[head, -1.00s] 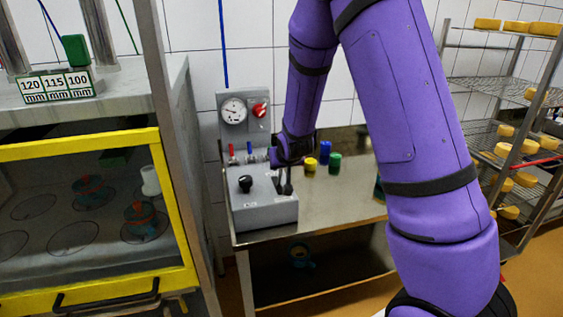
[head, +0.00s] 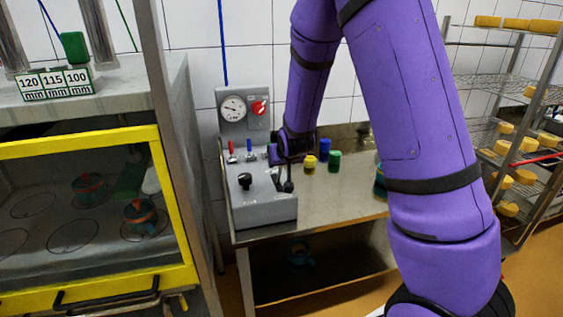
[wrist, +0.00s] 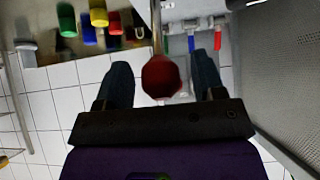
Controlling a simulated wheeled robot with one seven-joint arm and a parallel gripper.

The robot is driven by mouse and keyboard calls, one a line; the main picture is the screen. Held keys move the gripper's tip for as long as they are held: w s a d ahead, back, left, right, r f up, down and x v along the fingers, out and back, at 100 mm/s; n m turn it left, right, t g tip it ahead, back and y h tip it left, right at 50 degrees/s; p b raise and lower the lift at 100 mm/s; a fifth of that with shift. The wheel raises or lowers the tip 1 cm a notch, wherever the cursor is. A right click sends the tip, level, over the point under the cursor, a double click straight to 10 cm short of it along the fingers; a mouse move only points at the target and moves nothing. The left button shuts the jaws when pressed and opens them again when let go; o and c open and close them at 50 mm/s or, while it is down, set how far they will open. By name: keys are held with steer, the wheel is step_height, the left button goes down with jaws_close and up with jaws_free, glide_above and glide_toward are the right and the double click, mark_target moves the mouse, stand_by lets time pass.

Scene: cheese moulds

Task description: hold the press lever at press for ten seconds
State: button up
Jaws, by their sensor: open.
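The grey press control box (head: 262,211) stands on the left end of the steel table, with a dark upright lever (head: 288,186) at its right side. My gripper (head: 284,178) is over that side of the box, mostly hidden by my own wrist in the head view. In the wrist view a dark red ball knob (wrist: 161,78) on a thin rod (wrist: 156,25) lies between the two fingers of my gripper (wrist: 161,60). The fingers are open, with a gap on each side of the knob. I cannot tell which position the lever is in.
Yellow (head: 310,163), blue and green pots stand right of the box. A yellow-framed cabinet (head: 80,148) is at left.

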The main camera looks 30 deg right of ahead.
steer(key=v, duration=0.9)
steer(key=shift+s+r, duration=0.2)
steer(key=shift+s, duration=0.1)
steer(key=shift+a, duration=0.1)
steer(key=s+a+r+g, duration=0.1)
steer(key=s+r, duration=0.4)
steer(key=s, duration=0.4)
steer(key=s+a+r+n+g+y, duration=0.1)
steer(key=s+r, duration=0.5)
steer(key=s, duration=0.4)
steer(key=s+a+r+n+g, duration=0.1)
steer(key=s+r, duration=0.4)
steer(key=s, duration=0.4)
steer(key=shift+s+r+g+y, duration=0.3)
steer(key=shift+s+r+y, duration=0.05)
steer(key=shift+s+y, duration=0.05)
stand_by(3.5)
